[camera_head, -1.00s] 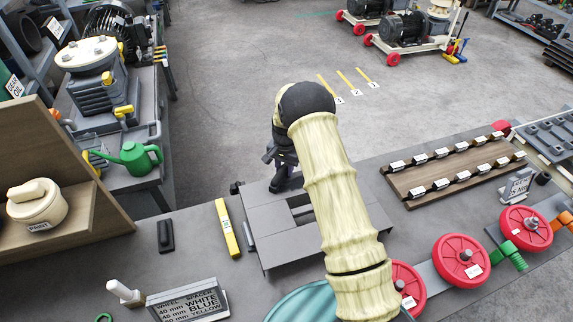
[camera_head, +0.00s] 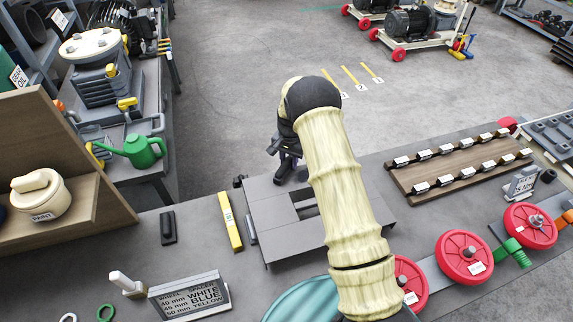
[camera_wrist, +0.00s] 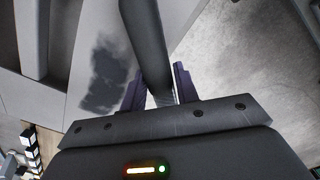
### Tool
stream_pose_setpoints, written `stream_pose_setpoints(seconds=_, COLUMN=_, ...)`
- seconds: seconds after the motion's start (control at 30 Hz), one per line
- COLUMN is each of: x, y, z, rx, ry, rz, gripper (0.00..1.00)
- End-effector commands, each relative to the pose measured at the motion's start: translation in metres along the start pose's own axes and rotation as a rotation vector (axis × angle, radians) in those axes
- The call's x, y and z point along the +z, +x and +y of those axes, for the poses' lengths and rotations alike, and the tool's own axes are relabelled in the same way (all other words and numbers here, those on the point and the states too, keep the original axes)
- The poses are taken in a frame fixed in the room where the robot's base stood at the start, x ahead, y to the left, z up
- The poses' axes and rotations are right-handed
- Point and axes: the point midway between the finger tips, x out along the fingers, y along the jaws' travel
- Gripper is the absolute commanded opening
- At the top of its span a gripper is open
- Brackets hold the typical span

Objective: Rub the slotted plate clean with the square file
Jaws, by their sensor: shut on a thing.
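The slotted plate (camera_head: 282,240) is a flat grey plate with slots, lying on the bench in the middle of the head view. My gripper (camera_head: 284,165) is over the plate's far edge, partly hidden by my wrist. In the wrist view my gripper (camera_wrist: 160,78) is shut on a long dark bar, which I take to be the square file (camera_wrist: 146,40); it runs up out of the picture. The grey plate (camera_wrist: 190,15) lies behind it. A dark blotchy patch (camera_wrist: 105,78) shows left of the file; I cannot tell whether it is dirt or shadow. Contact between file and plate is not clear.
Left of the plate lie a yellow bar (camera_head: 230,222) and a black block (camera_head: 168,228). A lettered sign (camera_head: 190,297) stands at the front. Red wheels (camera_head: 464,258) and a wooden roller board (camera_head: 455,170) are on the right. Open floor lies beyond the bench.

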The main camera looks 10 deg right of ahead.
Motion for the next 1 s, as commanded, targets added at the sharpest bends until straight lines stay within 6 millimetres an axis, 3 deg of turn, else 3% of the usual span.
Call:
stream_pose_setpoints(seconds=0.2, x=-0.014, y=0.000, z=0.000, rx=-0.001, ry=0.000, rz=0.001, gripper=0.00)
stream_pose_setpoints(seconds=0.53, x=-0.015, y=-0.001, z=0.000, rx=0.000, ry=0.000, rz=0.000, gripper=0.00)
stream_pose_setpoints(seconds=1.0, x=0.014, y=-0.001, z=-0.001, rx=0.000, ry=-0.001, rz=0.000, gripper=0.00)
